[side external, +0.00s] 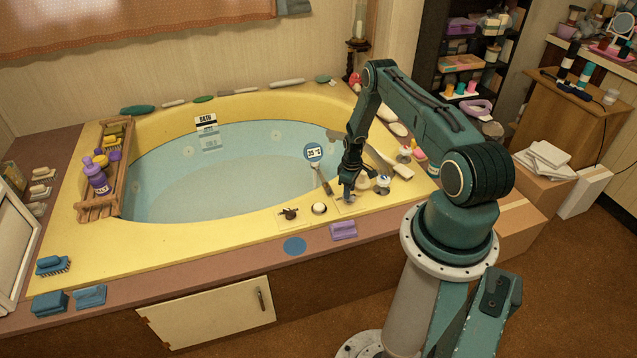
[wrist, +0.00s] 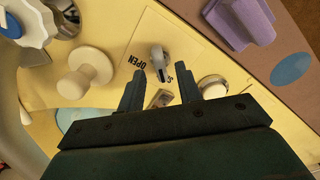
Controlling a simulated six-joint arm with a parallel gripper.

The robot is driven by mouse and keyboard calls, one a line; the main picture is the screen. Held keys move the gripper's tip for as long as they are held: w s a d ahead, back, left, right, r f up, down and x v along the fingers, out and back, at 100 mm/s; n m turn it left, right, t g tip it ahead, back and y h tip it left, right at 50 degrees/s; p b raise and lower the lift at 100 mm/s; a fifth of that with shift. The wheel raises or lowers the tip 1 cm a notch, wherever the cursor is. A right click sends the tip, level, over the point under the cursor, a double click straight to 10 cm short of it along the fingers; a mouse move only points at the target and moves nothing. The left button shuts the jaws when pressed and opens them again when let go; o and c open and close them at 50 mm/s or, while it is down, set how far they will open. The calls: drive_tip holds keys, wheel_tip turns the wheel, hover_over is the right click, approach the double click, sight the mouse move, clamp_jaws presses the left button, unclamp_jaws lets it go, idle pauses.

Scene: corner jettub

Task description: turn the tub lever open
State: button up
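The tub lever (wrist: 160,57) is a small grey metal handle on a pale plate (wrist: 178,28) marked OPEN on one side, with a second word partly hidden by a finger. In the wrist view, my gripper (wrist: 162,70) is open, with one dark finger on each side of the lever's near end. I cannot tell whether either finger touches it. In the side view, my gripper (side external: 349,190) points down, low over the yellow tub rim (side external: 255,222), and the lever there is mostly hidden behind it.
Near the lever stand a cream knob (wrist: 85,72), a blue-and-white knob (wrist: 30,20) and a round pale knob (wrist: 212,87). A purple block (side external: 343,230) and blue disc (side external: 294,246) lie on the front ledge.

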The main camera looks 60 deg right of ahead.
drive_tip(key=shift+f, duration=1.1)
drive_tip(key=shift+c, duration=0.2)
clamp_jaws()
